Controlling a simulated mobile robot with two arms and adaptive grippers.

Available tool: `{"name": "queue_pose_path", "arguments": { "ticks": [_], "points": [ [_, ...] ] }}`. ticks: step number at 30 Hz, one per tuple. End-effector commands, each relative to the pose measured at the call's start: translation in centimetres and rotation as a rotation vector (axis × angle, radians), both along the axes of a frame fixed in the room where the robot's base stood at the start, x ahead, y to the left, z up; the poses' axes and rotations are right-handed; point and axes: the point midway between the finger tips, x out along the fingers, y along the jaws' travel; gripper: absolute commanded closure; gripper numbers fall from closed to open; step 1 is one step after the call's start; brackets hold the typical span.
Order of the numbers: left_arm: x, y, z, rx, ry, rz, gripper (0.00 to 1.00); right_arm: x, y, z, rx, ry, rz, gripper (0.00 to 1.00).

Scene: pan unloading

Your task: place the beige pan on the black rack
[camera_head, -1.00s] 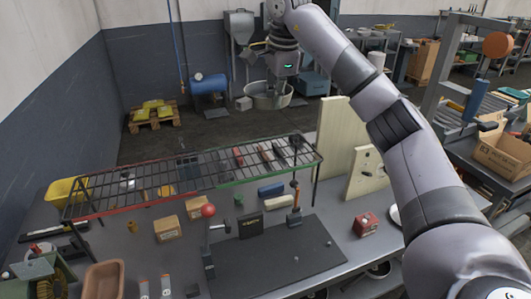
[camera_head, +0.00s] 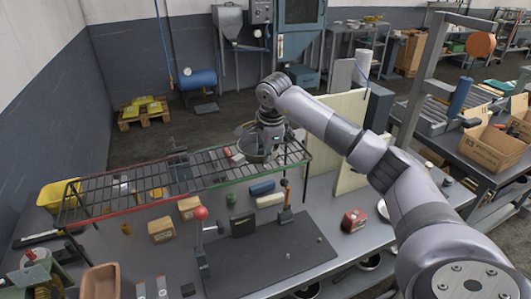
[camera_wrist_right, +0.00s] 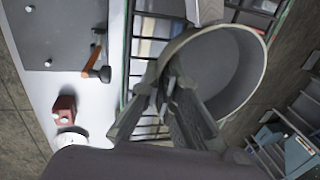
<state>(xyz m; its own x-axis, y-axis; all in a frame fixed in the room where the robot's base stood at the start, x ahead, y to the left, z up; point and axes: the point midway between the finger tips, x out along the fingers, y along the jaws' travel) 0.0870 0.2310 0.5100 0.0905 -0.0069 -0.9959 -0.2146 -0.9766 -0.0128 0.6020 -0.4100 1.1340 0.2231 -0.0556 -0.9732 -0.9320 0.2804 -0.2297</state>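The beige pan (camera_head: 251,152) is at the right end of the black rack (camera_head: 100,217) in the head view, partly hidden by my right gripper (camera_head: 268,150). In the right wrist view the pan (camera_wrist_right: 225,75) shows its round rim and grey inside. The right gripper's fingers (camera_wrist_right: 168,95) are closed on the pan's rim at its near left side. The rack's bars (camera_wrist_right: 140,48) lie beneath the pan there. I cannot tell whether the pan touches the bars. My left gripper is not in view.
The rack stands on a table with a dark mat (camera_head: 265,258), a red-knobbed lever (camera_head: 201,213), cardboard boxes (camera_head: 161,230) and a red box (camera_head: 354,220). A tall pale board (camera_head: 345,120) stands right of the rack. Several small items lie under the rack.

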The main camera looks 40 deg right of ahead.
Motion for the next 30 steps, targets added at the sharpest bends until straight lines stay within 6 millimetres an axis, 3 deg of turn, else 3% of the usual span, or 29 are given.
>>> {"name": "queue_pose_path", "arguments": {
  "ticks": [8,19,30],
  "points": [
    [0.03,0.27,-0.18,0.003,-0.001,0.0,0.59,0.07,-0.02,-0.08,0.0,-0.003,0.0,1.0],
    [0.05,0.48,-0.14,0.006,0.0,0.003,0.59,0.04,-0.01,-0.12,0.0,-0.001,0.0,0.75],
    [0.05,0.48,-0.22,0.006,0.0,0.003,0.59,0.0,0.0,0.43,0.0,-0.003,0.0,0.75]
  ]
}}
